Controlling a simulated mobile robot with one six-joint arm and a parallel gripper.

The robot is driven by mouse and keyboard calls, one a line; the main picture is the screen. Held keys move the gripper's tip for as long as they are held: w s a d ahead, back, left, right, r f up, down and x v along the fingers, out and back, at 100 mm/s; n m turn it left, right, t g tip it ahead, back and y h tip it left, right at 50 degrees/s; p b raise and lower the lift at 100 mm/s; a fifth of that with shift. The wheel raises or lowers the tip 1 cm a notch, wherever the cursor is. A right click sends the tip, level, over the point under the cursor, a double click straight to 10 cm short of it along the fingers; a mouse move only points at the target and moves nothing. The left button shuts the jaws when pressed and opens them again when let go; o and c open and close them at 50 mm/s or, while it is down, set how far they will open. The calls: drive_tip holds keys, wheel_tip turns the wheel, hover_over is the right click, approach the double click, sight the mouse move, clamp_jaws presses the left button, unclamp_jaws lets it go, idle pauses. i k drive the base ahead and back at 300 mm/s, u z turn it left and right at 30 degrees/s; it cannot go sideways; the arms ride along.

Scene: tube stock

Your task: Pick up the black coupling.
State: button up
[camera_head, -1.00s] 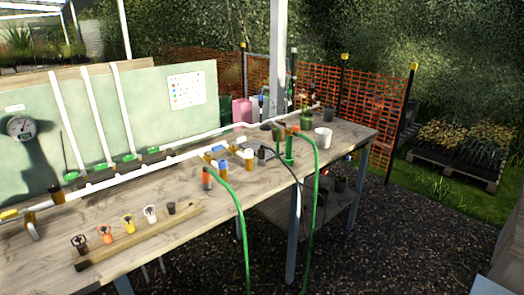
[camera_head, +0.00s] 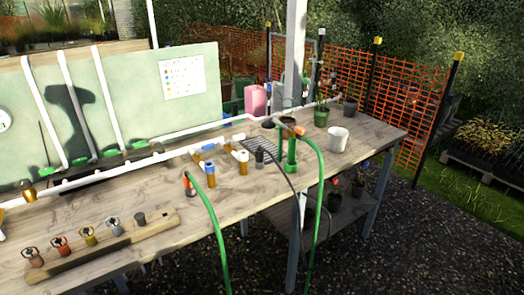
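A small black fitting (camera_head: 259,158) stands on the bench (camera_head: 345,158), at the end of a thin black hose, left of a green upright stand (camera_head: 290,162). A short dark cylinder (camera_head: 139,219) also sits at the right end of a wooden strip (camera_head: 110,247). I cannot tell for sure which of these two is the black coupling. Both look free of any gripper. My gripper is not in view.
Blue-topped (camera_head: 209,175) and white-topped (camera_head: 243,160) fittings stand near the black fitting. An orange fitting (camera_head: 190,184) is on a green hose arching off the front edge. A white cup (camera_head: 338,138) stands at right. White pipes (camera_head: 70,184) run along the back.

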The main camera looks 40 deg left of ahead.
sight(260, 153)
drive_tip(key=i, duration=1.1)
drive_tip(key=u, duration=0.8)
drive_tip(key=k, duration=0.25)
drive_tip(key=u, duration=2.75)
